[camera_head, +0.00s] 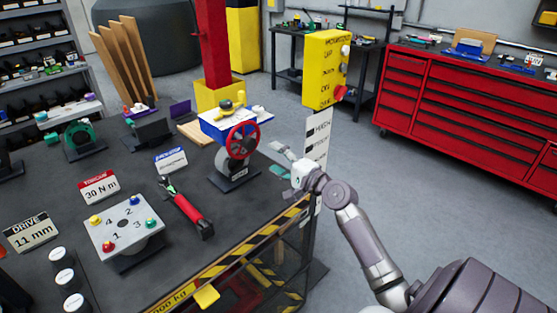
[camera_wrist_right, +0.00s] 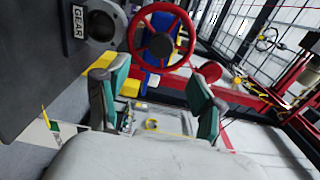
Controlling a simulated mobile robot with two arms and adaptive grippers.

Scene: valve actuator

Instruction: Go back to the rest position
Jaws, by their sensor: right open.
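My right gripper (camera_head: 278,160) is open and empty. It hangs in the air just right of the valve actuator's red handwheel (camera_head: 242,141), near the right edge of the workbench (camera_head: 195,263). In the right wrist view the handwheel (camera_wrist_right: 160,45) appears beyond and above the two teal-padded fingers of the gripper (camera_wrist_right: 155,88). No contact between fingers and wheel shows. The valve stands upright on a dark base with a blue and white body (camera_head: 212,123) and a yellow part on top. My left gripper is not in view.
A red-handled torque wrench (camera_head: 188,208) and a numbered bolt plate (camera_head: 124,225) lie on the bench. A yellow control box (camera_head: 325,69) with a white sign below stands behind the gripper. A red tool cabinet (camera_head: 460,105) is at the right. Floor between is clear.

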